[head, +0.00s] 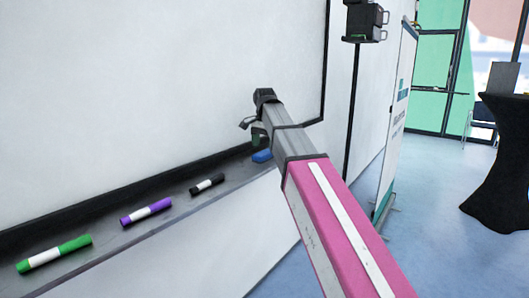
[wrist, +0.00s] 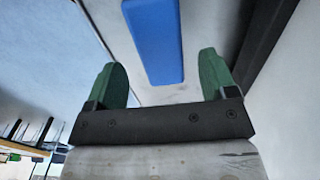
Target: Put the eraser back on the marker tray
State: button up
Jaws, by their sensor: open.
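The blue eraser (head: 262,156) lies at the right end of the grey marker tray (head: 95,246) below the whiteboard, partly hidden by my gripper. In the wrist view the eraser (wrist: 153,40) appears as a long blue block on the pale tray surface (wrist: 205,22), just beyond the fingertips. My gripper (head: 259,138) is beside and slightly above the eraser in the head view. Its two green fingers are spread apart in the wrist view (wrist: 162,66), with nothing between them. The eraser looks clear of both fingers.
A black marker (head: 207,184), a purple marker (head: 146,211) and a green marker (head: 54,254) lie along the tray. The whiteboard (head: 150,75) rises behind it. A standing banner (head: 396,125) and a black-draped table (head: 500,165) are to the right, with open blue floor between.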

aim_at(265, 152)
notch_tip(265, 152, up, 8)
dwell(0.4)
jog(key=shift+s, duration=0.1)
